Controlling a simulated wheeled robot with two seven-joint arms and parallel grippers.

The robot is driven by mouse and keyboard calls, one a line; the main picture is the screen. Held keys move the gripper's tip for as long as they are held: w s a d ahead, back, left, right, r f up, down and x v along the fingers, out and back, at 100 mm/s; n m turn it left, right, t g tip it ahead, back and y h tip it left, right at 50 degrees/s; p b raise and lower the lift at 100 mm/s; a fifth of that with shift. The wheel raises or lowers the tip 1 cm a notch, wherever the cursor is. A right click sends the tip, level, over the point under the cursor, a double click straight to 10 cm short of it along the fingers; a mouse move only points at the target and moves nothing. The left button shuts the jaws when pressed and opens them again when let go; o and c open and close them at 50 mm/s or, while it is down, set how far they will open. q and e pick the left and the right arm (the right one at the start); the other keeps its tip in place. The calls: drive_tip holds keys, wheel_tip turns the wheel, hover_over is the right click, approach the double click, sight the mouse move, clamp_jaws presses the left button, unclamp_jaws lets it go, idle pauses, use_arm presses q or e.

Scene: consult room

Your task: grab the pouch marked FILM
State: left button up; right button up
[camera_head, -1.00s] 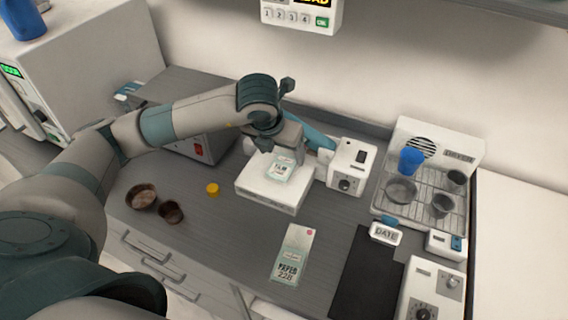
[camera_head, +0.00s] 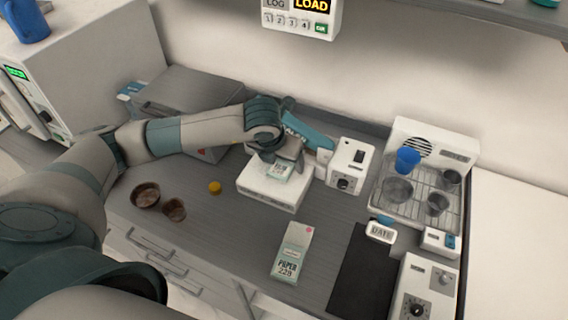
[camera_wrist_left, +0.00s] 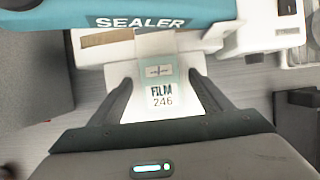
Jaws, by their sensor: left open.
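The pouch marked FILM (camera_wrist_left: 162,92) shows in the left wrist view, with "FILM 246" on its label and a pale green upper part. In the head view the pouch (camera_head: 279,170) is on the white box-like base (camera_head: 270,190) in front of the teal sealer arm (camera_head: 303,131). My left gripper (camera_wrist_left: 162,82) is open, with one dark finger on each side of the pouch; I cannot tell if they touch it. In the head view my left gripper (camera_head: 278,158) is just above the pouch and hides part of it. My right gripper is not in view.
A pouch marked PAPER 228 (camera_head: 292,252) lies on the counter in front. Two brown bowls (camera_head: 146,195) and a yellow cap (camera_head: 214,187) are left. A white unit with a knob (camera_head: 347,166) stands close right. A rack tray with cups (camera_head: 415,205) and a black mat (camera_head: 362,275) are further right.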

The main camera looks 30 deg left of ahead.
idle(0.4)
use_arm(q)
drive_tip(key=c, duration=1.1)
drive_tip(key=shift+c, duration=0.2)
